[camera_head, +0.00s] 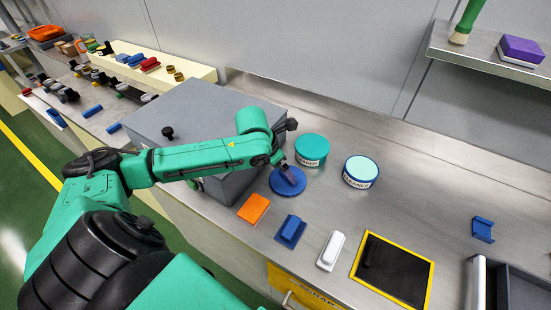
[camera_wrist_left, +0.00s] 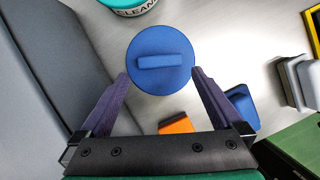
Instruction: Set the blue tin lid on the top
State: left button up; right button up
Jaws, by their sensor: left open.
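The blue tin lid (camera_head: 276,185) is a round disc lying on the steel bench, partly hidden by my left gripper (camera_head: 291,176). In the left wrist view the lid (camera_wrist_left: 160,83) shows a raised bar handle across its middle. My left gripper (camera_wrist_left: 161,74) is open and empty, its purple fingers spread on either side of the lid's near part; I cannot tell its height above the lid. A white "CLEANER" tin with a blue rim and pale top (camera_head: 361,170) stands to the right. My right gripper is not in view.
A teal-topped "CLEANER" tin (camera_head: 312,148) stands just behind the lid. A grey box (camera_head: 205,115) is close on the left. An orange block (camera_head: 254,208), a blue block (camera_head: 291,231) and a white block (camera_head: 331,250) lie in front.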

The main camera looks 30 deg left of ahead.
pick_arm(q)
jog(key=d+v, duration=0.1)
jog(key=v, duration=0.6)
jog(key=shift+a+r, duration=0.25)
jog(key=shift+a, duration=0.25)
